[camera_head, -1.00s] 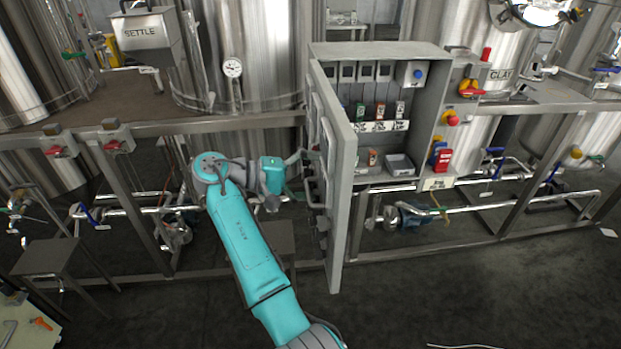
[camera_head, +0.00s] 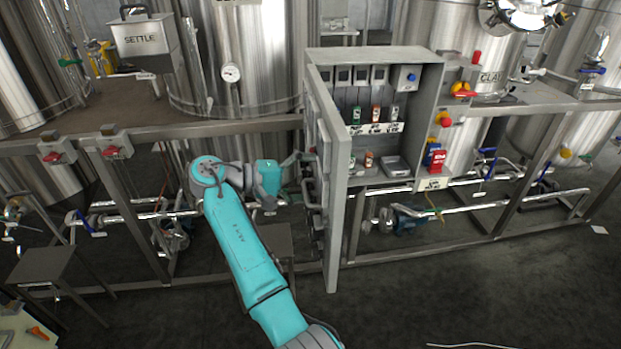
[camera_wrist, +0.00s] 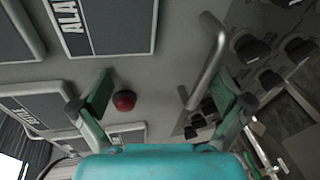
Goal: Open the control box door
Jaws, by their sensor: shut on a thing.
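The control box (camera_head: 425,105) is a grey cabinet with its inside in view. Its door (camera_head: 340,190) stands swung out toward me, nearly edge-on. My gripper (camera_head: 300,160) is at the left, outer face of the door, partly hidden there. In the wrist view, the door's face shows dark panels, a red button (camera_wrist: 124,101) and a bent metal bar handle (camera_wrist: 207,65). The fingers of my gripper (camera_wrist: 165,97) reach toward that face, with the handle between them, close to the right finger.
Small switches and a tray (camera_head: 396,165) sit inside the box. A red emergency button (camera_head: 446,121) is on its right side. Pipes and a frame rail (camera_head: 220,126) run behind my arm. A small stool (camera_head: 50,265) stands left.

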